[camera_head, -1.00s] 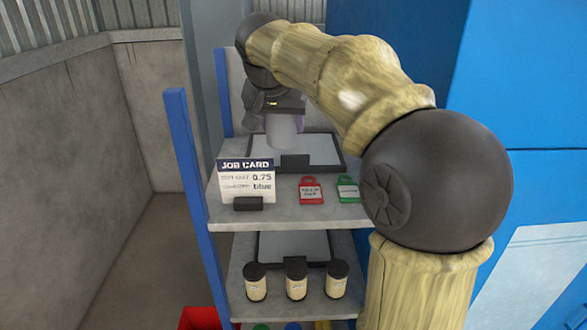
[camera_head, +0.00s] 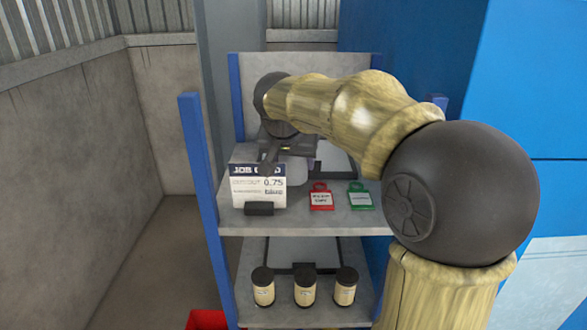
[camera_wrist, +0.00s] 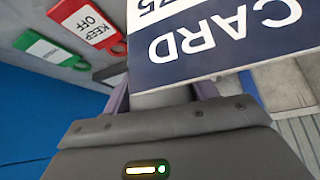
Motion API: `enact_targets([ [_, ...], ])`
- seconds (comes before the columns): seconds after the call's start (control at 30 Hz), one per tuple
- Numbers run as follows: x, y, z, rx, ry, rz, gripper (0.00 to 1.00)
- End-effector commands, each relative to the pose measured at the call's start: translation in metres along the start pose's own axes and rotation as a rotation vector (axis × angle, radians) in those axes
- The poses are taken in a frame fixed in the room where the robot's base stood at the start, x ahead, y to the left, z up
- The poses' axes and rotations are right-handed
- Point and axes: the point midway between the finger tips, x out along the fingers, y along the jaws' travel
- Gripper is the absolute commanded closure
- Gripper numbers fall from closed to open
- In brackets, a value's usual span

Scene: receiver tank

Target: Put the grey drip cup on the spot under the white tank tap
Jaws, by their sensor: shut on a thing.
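The grey drip cup (camera_head: 297,168) is held in my gripper (camera_head: 285,160) over the upper shelf. In the head view the cup is a pale grey patch just right of the job card, largely hidden by my gripper and the card. In the wrist view a grey piece of the cup (camera_wrist: 160,98) shows between my purple-edged fingers, and the card covers the rest. My gripper is shut on the cup. I cannot tell whether the cup touches the shelf. The white tank tap and the spot under it are not in view.
The job card (camera_head: 258,190) stands upright very close to my gripper, which overlaps its top. A red tag (camera_head: 321,197) and a green tag (camera_head: 360,197) lie on the upper shelf (camera_head: 300,222). Several jars (camera_head: 304,289) stand on the lower shelf. Blue posts (camera_head: 205,190) flank the shelves.

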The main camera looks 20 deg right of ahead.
Motion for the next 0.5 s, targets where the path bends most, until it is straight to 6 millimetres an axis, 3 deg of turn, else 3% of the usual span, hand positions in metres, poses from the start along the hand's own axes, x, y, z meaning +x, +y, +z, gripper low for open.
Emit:
enact_targets([
  [0.13,0.018,0.001,0.011,-0.001,-0.002,0.002,0.64],
  [0.5,0.023,0.0,0.015,0.0,0.001,0.001,0.64],
])
